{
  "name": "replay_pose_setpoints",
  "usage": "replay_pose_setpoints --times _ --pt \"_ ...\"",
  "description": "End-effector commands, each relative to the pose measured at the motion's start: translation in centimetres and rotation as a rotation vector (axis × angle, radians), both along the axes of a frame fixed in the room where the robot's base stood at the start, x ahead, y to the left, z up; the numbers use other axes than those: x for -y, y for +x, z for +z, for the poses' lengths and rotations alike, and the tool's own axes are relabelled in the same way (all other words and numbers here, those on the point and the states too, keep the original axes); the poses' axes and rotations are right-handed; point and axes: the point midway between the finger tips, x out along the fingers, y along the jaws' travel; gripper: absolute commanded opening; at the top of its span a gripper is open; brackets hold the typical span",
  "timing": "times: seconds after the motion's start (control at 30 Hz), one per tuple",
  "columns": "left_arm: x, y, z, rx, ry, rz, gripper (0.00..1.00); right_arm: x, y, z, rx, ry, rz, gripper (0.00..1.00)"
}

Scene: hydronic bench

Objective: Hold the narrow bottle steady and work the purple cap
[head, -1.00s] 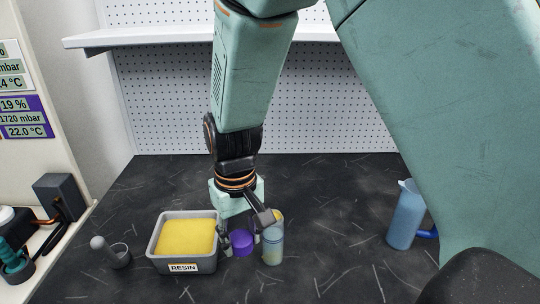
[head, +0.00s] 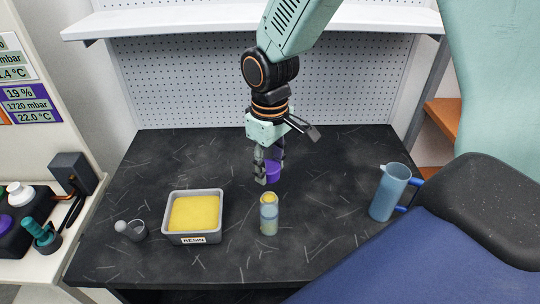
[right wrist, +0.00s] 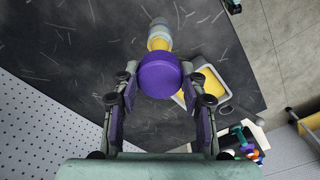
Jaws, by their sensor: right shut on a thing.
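The narrow bottle (head: 269,216) stands upright on the dark bench, clear-sided with yellowish contents and a yellow top with no cap on it. The purple cap (head: 273,172) is apart from the bottle, beyond its top in the head view. My right gripper (head: 268,170) is shut on the cap. In the right wrist view the cap (right wrist: 160,75) sits between the fingertips and partly covers the bottle (right wrist: 158,38) behind it. No gripper touches the bottle. My left gripper is not in view.
A blue jug (head: 390,192) stands at the right. A shelf (head: 250,22) crosses the back. The bench between bottle and jug is clear.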

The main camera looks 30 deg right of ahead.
Motion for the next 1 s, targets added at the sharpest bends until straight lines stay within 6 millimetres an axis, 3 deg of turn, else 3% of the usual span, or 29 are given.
replay_pose_setpoints --times 0.57,0.8,1.0 --pt "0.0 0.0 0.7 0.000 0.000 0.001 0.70 0.1 0.0 0.0 0.000 -0.001 0.009 0.11" --pt "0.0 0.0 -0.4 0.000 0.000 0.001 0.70 0.1 0.0 -2.1 0.000 -0.001 0.009 0.11" --pt "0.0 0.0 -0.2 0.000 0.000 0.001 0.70 0.1 0.1 -1.8 0.001 -0.001 0.009 0.11"
